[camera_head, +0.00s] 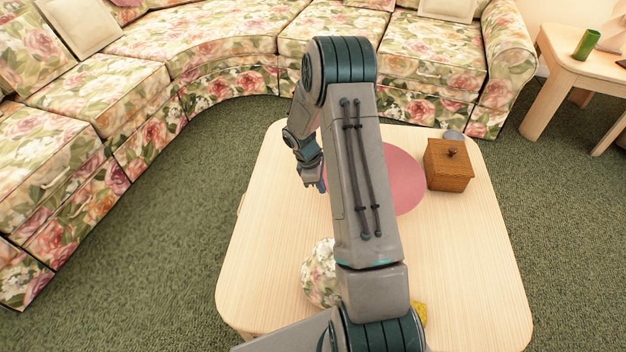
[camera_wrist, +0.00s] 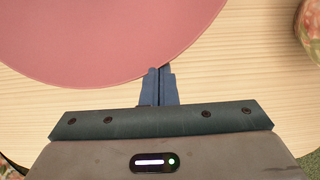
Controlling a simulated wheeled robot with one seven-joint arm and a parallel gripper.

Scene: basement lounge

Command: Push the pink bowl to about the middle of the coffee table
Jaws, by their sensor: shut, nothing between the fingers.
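A round pink shape (camera_head: 403,180) lies on the pale wooden coffee table (camera_head: 265,235), left of a wooden box. It looks flat, with no bowl wall showing, so I cannot tell whether it is the pink bowl; my arm hides its middle. In the wrist view the pink shape (camera_wrist: 100,35) fills the upper left. My gripper (camera_head: 319,186) is shut and empty, pointing down at the left edge of the pink shape. In the wrist view its fingertips (camera_wrist: 159,71) overlap the pink edge; I cannot tell whether they touch it.
A lidded wooden box (camera_head: 448,168) stands right of the pink shape, with a small grey item (camera_head: 453,135) behind it. A floral rounded object (camera_head: 318,275) and a yellow item (camera_head: 420,313) are near the front. The table's left side is clear. A floral sofa (camera_head: 225,40) curves behind.

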